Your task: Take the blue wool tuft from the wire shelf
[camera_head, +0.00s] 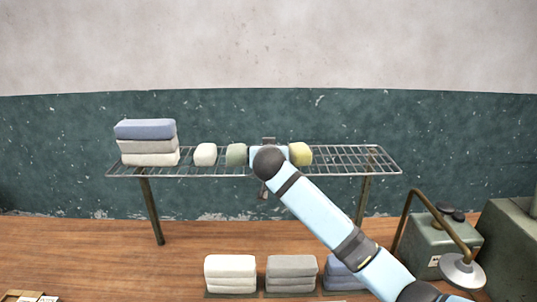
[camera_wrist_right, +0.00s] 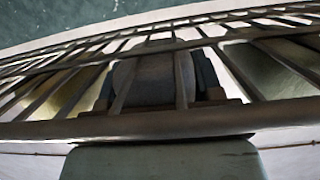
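The wire shelf (camera_head: 345,158) stands at the back of the wooden counter. A row of soft tufts lies on it: a whitish one (camera_head: 205,154), a grey-green one (camera_head: 236,154) and a yellow one (camera_head: 300,153). My right arm covers the spot between the green and yellow tufts. In the right wrist view, a dull grey-blue tuft (camera_wrist_right: 150,78) shows behind the shelf wires. Dark fingers of my right gripper (camera_wrist_right: 155,90) stand on both sides of it; whether they press on it is hidden by wires and shadow. My left gripper is out of view.
A folded stack with a blue top (camera_head: 146,130) sits at the shelf's left end. Folded white (camera_head: 230,272), grey (camera_head: 292,272) and blue (camera_head: 338,275) stacks stand on the counter below. A green metal box (camera_head: 440,243) and a lamp (camera_head: 462,270) are at the right.

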